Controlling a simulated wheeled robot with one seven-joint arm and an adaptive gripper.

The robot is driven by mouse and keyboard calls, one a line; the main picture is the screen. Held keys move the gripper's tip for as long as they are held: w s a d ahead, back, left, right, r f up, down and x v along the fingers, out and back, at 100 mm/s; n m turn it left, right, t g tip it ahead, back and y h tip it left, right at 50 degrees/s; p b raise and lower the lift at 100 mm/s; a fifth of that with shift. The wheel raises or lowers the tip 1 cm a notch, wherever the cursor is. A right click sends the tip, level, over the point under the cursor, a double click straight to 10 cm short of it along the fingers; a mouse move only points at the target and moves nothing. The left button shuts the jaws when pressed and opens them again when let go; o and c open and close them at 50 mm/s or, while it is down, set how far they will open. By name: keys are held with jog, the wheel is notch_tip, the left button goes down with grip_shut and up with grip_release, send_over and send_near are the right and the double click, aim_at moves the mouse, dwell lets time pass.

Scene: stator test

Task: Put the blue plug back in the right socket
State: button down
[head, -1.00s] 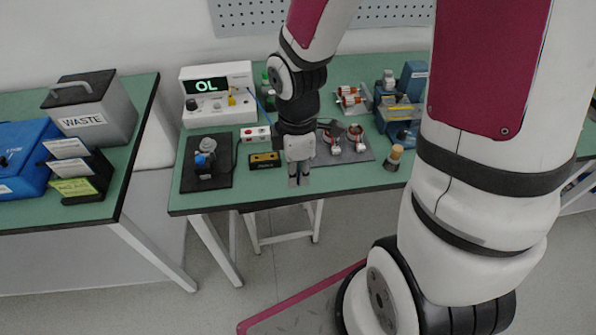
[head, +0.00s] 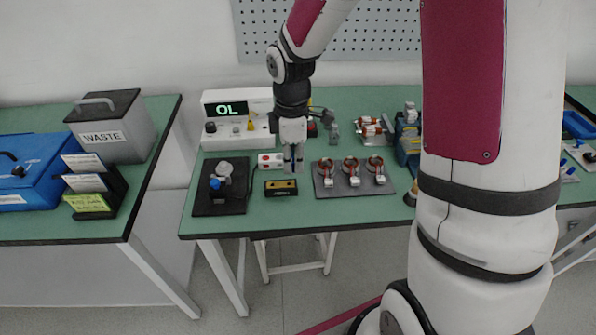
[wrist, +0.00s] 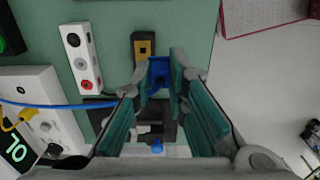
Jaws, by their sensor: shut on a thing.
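My gripper (wrist: 166,78) is shut on the blue plug (wrist: 158,72), which sits between the teal finger pads near the fingertips. A blue cable (wrist: 60,104) runs in from the left of the wrist view. In the head view my gripper (head: 293,168) points down, just right of the white socket box and left of the stator plate. The white meter (head: 222,133) stands behind, its display reading OL. A yellow plug (head: 250,126) is on the meter's front; it also shows in the wrist view (wrist: 27,114). My arm hides the meter's right end in the head view.
The white box (head: 265,160) with a red part stands beside a black and yellow block (head: 281,187). A black stand with a blue knob (head: 215,183) is at the left. A grey plate (head: 325,188) carries several copper-wound stators. Bare green table lies along the front edge.

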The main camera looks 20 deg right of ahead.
jog(key=w+b, duration=0.3)
jog(key=w, duration=0.5)
jog(key=w+b, duration=0.4)
jog(key=w, duration=0.5)
jog(key=w+b, duration=0.4)
jog(key=w, duration=0.5)
jog(key=shift+d+f, duration=0.1)
jog(key=shift+d, duration=0.3)
jog(key=shift+w, duration=0.35)
jog(key=shift+f+b, duration=0.65)
jog(key=shift+f, duration=1.35)
jog(key=shift+f, duration=1.15)
jog(key=c, duration=1.5)
grip_release()
